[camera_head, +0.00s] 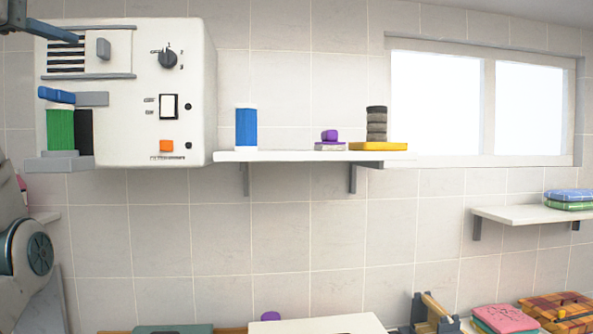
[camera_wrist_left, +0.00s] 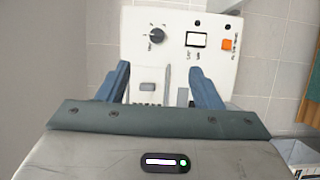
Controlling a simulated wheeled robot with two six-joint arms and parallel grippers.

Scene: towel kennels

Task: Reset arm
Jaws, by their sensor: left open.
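My left gripper (camera_wrist_left: 160,80) is open in the left wrist view, with its two blue fingers apart and nothing between them. The front of a white machine (camera_wrist_left: 185,20) with a knob, a switch and an orange button lies beyond the fingers. In the head view, a blue finger of the left gripper (camera_head: 75,38) reaches in at the top left, in front of the vent of the white machine (camera_head: 140,125). The rest of that gripper is cut off by the picture edge. My right gripper is not in view.
A green cylinder (camera_head: 60,130) with a blue piece above it stands at the machine's lower left. A white wall shelf (camera_head: 290,155) holds a blue cylinder (camera_head: 246,127), small purple items and a dark stack (camera_head: 376,124). Folded cloths (camera_head: 505,318) lie at the bottom right.

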